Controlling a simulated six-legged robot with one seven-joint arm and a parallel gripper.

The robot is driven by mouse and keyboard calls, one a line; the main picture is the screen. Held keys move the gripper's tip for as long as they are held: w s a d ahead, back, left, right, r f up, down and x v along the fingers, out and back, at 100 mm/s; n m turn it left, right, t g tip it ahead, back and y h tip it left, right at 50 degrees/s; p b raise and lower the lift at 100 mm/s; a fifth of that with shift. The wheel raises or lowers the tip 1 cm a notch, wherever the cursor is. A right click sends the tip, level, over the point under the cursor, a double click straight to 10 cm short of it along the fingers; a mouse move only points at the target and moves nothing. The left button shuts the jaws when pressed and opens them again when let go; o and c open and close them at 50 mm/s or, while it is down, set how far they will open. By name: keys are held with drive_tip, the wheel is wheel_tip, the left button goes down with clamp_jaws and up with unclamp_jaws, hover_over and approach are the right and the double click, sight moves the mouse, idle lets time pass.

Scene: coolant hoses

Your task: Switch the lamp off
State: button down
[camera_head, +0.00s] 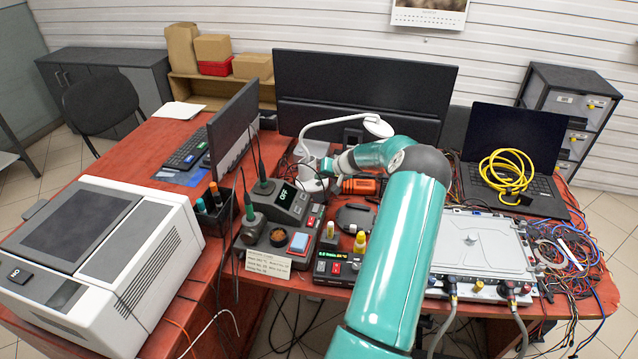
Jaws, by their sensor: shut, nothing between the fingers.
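The white desk lamp (331,123) stands at the back of the red desk, in front of a dark monitor. Its thin arm curves up and right to a round head (378,126). Its base is at the left of my forearm. My gripper (326,167) is shut and empty, at the lamp's base and pointing left. The fingertips are small in this view, and I cannot tell whether they touch the lamp. I see no clear switch on the lamp and cannot tell whether it is lit.
An orange tool (358,186) lies just below my wrist. A soldering station (287,203) stands in front of the lamp. A laptop (513,150) with a coiled yellow cable (507,170) is at right. A large white machine (100,262) fills the left front.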

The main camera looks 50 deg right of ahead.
drive_tip(key=shift+f, duration=0.1)
idle(0.3)
drive_tip(key=shift+f, duration=0.5)
idle(0.3)
drive_tip(key=shift+r, duration=0.6)
wheel_tip(320, 180, up, 6)
idle(0.6)
idle(0.5)
